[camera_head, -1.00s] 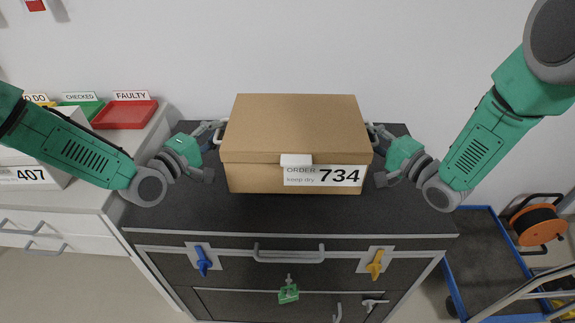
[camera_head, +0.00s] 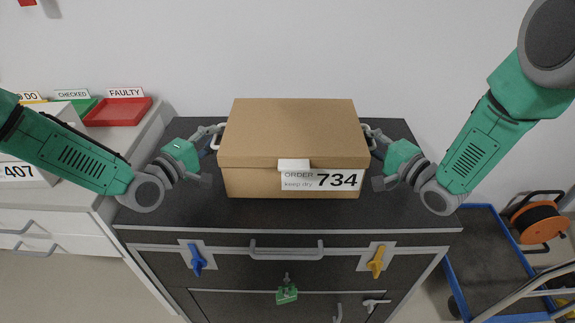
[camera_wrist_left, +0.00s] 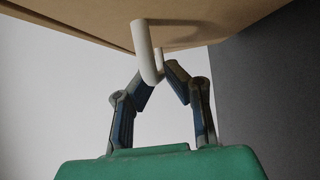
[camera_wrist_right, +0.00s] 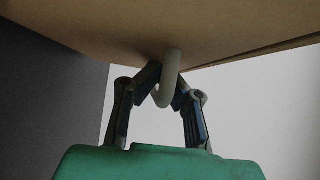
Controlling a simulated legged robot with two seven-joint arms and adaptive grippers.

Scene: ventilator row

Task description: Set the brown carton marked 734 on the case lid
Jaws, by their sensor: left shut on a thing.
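The brown carton marked 734 (camera_head: 290,140) is level above the dark top of the case (camera_head: 200,213), with its label facing me. I cannot tell whether its underside touches the lid. My left gripper (camera_head: 217,133) is shut on the white handle (camera_wrist_left: 147,50) at the carton's left side. My right gripper (camera_head: 370,137) has its fingers closed around the handle (camera_wrist_right: 169,75) on the right side. Both wrist views show the carton's brown surface above the fingers.
The case front has a blue latch (camera_head: 197,259), a yellow latch (camera_head: 376,261) and a green tag (camera_head: 287,293). A counter at left holds a red tray (camera_head: 118,112) and a box marked 407 (camera_head: 22,172). A blue-edged cart (camera_head: 490,260) and cable reel (camera_head: 538,222) stand at right.

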